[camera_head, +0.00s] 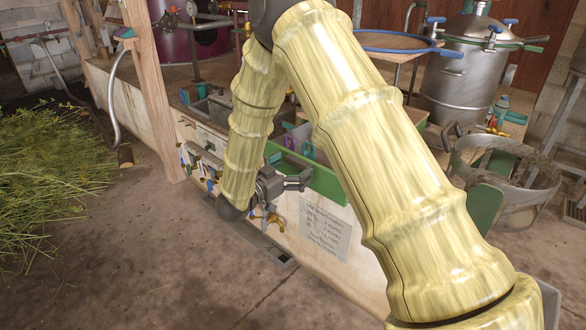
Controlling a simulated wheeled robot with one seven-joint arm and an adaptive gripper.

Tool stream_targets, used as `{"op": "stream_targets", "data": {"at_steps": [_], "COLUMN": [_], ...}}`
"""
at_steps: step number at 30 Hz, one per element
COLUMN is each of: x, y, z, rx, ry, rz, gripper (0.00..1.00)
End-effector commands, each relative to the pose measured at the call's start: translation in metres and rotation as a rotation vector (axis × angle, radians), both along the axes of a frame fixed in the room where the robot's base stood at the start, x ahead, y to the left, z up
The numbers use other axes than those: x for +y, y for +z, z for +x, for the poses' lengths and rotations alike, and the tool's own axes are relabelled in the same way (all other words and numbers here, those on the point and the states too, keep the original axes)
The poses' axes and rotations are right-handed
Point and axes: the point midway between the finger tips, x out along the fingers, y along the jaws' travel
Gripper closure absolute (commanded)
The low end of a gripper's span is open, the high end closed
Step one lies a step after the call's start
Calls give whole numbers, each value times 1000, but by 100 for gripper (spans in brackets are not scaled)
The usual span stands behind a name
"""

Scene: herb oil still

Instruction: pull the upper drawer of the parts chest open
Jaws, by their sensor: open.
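My arm crosses the middle of the view, and my gripper (299,181) is at its far end, low in front of the pale bench. Its dark fingers are apart and look empty. A green-fronted drawer (326,183) is just behind and to the right of the fingers. It stands open at the top, with purple and teal items visible inside. I cannot tell whether the fingers touch it, or whether it is the upper drawer of the parts chest. My arm hides part of the drawer and its right side.
Taps and valves (196,158) line the bench front on the left. A paper notice (325,228) is on the bench front below the drawer. Cut herbs (50,170) lie left; the front floor is clear.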

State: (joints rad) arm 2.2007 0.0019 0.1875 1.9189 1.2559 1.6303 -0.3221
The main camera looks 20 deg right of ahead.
Motion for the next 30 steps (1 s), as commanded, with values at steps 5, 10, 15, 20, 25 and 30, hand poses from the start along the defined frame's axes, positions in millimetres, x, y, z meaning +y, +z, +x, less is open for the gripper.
{"op": "stream_targets", "data": {"at_steps": [5, 10, 15, 20, 25, 30], "x": [11, 37, 66, 89, 105, 110], "y": [0, 0, 0, 0, 0, 0], "z": [-4, -15, -27, -37, -44, -47], "rx": [0, 1, 1, 1, 0, 1], "ry": [1, 2, 2, 1, 1, -1], "rz": [-1, 0, -1, -1, 0, 1], "gripper": [0, 0, 0, 0, 0, 0]}}
